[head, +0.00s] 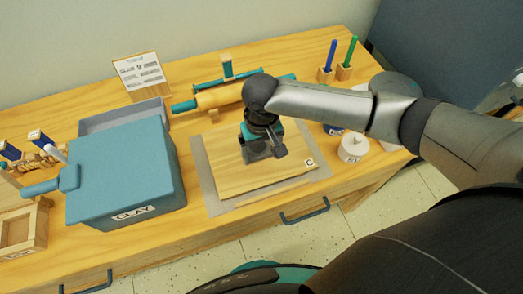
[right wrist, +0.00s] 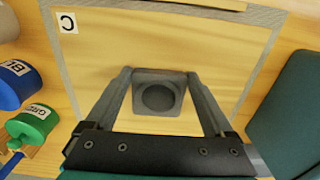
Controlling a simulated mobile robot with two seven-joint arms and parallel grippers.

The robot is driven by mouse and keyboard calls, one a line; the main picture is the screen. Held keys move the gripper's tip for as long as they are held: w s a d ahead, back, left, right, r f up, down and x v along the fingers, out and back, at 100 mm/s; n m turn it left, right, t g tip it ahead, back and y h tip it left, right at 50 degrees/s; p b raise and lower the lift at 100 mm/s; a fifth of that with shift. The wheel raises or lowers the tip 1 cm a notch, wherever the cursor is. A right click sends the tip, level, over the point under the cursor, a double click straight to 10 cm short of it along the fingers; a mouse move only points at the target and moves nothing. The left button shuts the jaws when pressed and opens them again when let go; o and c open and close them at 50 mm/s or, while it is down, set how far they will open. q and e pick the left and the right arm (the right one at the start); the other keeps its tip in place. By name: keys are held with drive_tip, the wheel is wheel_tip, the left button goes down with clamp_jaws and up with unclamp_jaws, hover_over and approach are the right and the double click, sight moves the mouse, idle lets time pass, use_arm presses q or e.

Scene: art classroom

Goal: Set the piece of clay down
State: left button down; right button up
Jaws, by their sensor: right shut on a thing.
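My right gripper (head: 263,147) is shut on a dark grey, square piece of clay (right wrist: 158,94) with a round mark on its top. In the right wrist view, the two fingers (right wrist: 158,76) press on opposite sides of it. The clay is over the middle of the light wooden board (head: 232,176), which bears a "C" label and lies on a grey mat (head: 212,196). I cannot tell whether the clay touches the board. In the head view the gripper partly hides the clay. My left gripper is not in view.
A blue lidded bin labelled CLAY (head: 120,170) stands left of the board. A rolling pin (head: 218,98) lies behind it. A white lidded pot (head: 353,148) is at its right. Blue (right wrist: 14,84) and green (right wrist: 32,122) pots show in the wrist view. Bare board surrounds the clay.

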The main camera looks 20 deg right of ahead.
sight(261, 155)
drive_tip(key=shift+f, duration=0.1)
drive_tip(key=o, duration=1.2)
drive_tip(key=shift+o, duration=0.2)
wheel_tip(261, 155, up, 12)
drive_tip(key=p, duration=0.3)
